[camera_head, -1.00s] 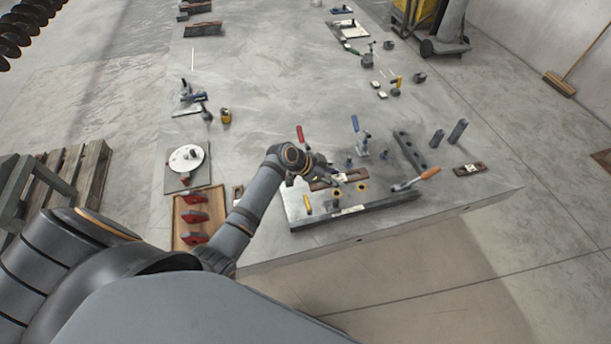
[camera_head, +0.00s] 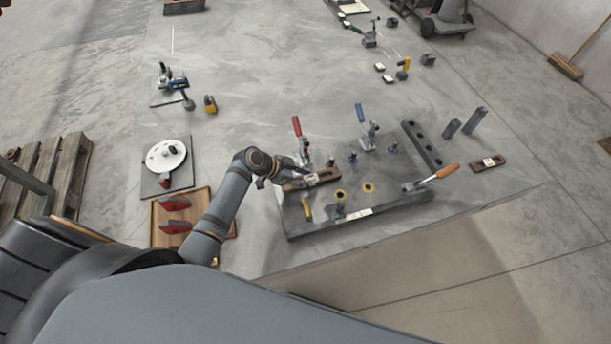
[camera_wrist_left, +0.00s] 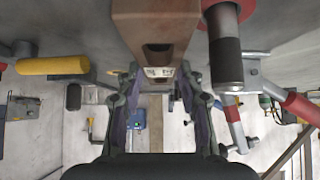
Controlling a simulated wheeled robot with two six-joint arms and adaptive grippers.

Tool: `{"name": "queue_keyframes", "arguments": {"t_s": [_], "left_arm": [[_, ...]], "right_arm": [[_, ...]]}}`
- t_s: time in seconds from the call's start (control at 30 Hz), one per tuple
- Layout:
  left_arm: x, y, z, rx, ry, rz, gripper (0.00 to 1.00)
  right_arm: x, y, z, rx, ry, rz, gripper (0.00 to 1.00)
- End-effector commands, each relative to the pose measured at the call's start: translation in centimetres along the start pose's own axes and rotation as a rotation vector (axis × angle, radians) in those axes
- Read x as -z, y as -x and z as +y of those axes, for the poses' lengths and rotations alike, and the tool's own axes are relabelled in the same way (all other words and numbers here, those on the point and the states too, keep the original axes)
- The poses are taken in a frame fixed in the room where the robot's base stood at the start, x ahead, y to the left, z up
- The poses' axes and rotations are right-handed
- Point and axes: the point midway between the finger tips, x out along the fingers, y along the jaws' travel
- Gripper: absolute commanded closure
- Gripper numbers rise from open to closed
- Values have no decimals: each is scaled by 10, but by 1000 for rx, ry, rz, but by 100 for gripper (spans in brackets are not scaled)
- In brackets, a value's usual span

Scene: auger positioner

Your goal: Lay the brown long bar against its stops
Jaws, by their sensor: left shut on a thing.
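The brown long bar (camera_head: 318,179) with a white label lies along the back left part of the grey fixture plate (camera_head: 300,227). My left gripper (camera_head: 276,180) is at its left end and shut on it. In the left wrist view the bar (camera_wrist_left: 152,28) runs up from between the fingers (camera_wrist_left: 157,88). I cannot tell whether the bar rests on the plate or hangs just above it. A red-handled clamp (camera_head: 297,127) stands just behind the bar. Which parts are its stops is not clear. My right gripper is not in view.
A blue-handled clamp (camera_head: 361,114), a dark bar with holes (camera_head: 422,146) and an orange-handled clamp (camera_head: 446,171) surround the plate's right half. A shorter brown piece (camera_head: 489,162) lies at the right.

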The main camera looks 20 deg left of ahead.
Motion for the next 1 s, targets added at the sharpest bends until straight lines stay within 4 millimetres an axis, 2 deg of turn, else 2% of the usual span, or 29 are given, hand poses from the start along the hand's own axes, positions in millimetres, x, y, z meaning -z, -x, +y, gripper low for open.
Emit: {"name": "queue_keyframes", "arguments": {"t_s": [0.03,0.2,0.23,0.33,0.4,0.57,0.77,0.87,1.0], "left_arm": [[-2,-3,0,1,-5,7,100],[-1,-2,1,0,-6,5,100],[-4,-2,2,-2,-5,1,62],[-3,-2,2,-2,-5,2,48],[-3,-2,2,-2,-5,2,40],[-3,-2,1,-1,-5,3,40],[-3,4,0,2,-6,2,40],[-5,21,0,2,-8,0,40],[-6,57,0,2,-12,-4,40]], "right_arm": [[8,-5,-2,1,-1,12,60],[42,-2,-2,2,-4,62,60],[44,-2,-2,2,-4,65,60],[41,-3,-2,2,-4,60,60],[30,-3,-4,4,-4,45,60],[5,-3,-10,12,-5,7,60],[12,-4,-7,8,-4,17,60],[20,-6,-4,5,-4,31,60],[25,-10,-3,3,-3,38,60]]}}
